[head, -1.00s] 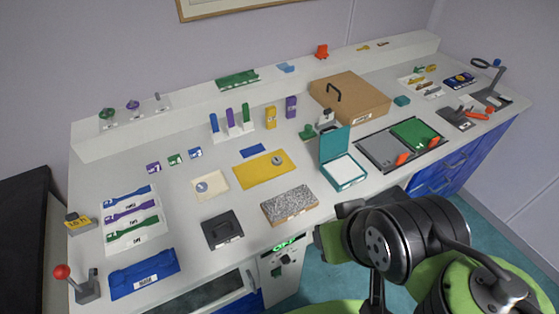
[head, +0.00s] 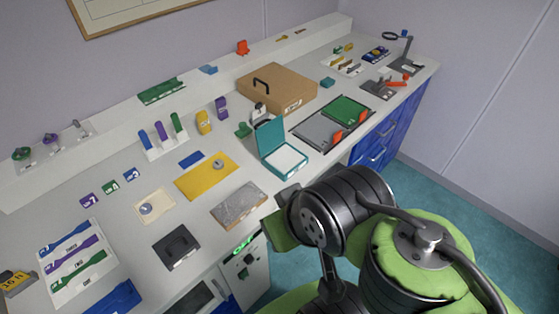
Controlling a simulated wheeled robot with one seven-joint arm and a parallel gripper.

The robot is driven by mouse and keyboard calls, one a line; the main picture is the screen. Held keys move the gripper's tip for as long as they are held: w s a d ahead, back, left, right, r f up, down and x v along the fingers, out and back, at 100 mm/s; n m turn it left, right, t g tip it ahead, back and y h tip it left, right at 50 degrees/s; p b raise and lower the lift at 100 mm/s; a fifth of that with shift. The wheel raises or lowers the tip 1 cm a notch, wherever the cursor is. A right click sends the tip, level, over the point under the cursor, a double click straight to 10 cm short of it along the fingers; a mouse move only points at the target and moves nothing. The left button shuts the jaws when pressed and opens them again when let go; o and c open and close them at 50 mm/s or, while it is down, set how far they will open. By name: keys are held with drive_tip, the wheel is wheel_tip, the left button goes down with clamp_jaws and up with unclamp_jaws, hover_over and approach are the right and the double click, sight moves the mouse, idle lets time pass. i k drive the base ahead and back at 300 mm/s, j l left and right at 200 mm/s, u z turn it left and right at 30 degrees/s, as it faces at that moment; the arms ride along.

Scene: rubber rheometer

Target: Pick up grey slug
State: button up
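Two small grey round pieces could be the grey slug, and I cannot tell which from here. One grey disc (head: 218,165) lies on the yellow mat (head: 195,187) near its upper right part. The other grey disc (head: 146,208) lies on the cream square (head: 160,200) to the left of the yellow mat. My arm fills the lower right of the head view, right of both discs. My gripper's fingers do not show, so its state is hidden.
A speckled grey slab (head: 238,206) and a black box (head: 176,246) lie along the front edge. An open teal box (head: 284,160) stands right of the yellow mat. Upright coloured pieces (head: 161,132) stand behind it. A brown case (head: 283,90) sits farther back.

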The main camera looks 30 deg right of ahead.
sight(218, 164)
drive_tip(key=i+l+u, duration=0.1)
drive_tip(key=u, duration=0.3)
drive_tip(key=l+u, duration=0.5)
drive_tip(key=u, duration=0.3)
drive_tip(key=l+u, duration=0.2)
drive_tip(key=u, duration=0.25)
